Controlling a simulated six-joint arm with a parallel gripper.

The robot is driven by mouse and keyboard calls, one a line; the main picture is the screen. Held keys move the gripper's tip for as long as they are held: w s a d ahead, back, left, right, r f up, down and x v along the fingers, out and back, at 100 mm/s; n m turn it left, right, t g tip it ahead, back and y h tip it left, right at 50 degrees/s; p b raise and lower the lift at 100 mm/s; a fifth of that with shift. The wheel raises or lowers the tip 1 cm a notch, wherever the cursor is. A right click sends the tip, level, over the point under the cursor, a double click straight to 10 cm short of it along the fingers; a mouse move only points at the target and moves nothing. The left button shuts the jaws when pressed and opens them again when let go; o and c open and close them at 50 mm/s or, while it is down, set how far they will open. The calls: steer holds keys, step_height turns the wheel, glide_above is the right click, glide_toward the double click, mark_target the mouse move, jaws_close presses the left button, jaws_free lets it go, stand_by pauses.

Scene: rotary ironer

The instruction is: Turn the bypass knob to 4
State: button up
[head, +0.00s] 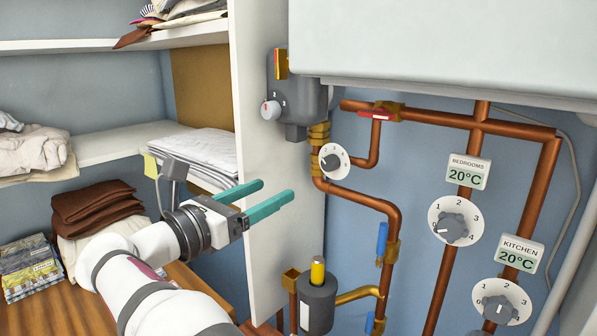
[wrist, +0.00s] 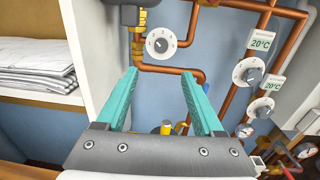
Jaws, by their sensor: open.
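My gripper (head: 276,190) is open and empty, its two teal fingers pointing right, in front of the white panel's edge. In the wrist view my gripper (wrist: 160,73) shows both fingers apart. A small white dial with a grey knob (head: 331,161) sits on the copper pipe, up and right of my fingertips. It also shows in the wrist view (wrist: 160,43), just beyond the gap between the fingers. No bypass label is readable, but this dial has no room label. Its numbers are small; I cannot read its setting surely. Nothing touches it.
A grey pump (head: 297,97) with its own small knob hangs above the dial. The bedrooms dial (head: 452,222) and kitchen dial (head: 501,302) are at right. A red-handled valve (head: 377,114) is near the dial. A yellow-topped grey cylinder (head: 317,300) stands below. Shelves with linen are at left.

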mark_target(327, 165)
steer(key=x, duration=1.5)
steer(key=shift+s+d, duration=0.1)
steer(key=shift+d, duration=0.05)
jaws_close()
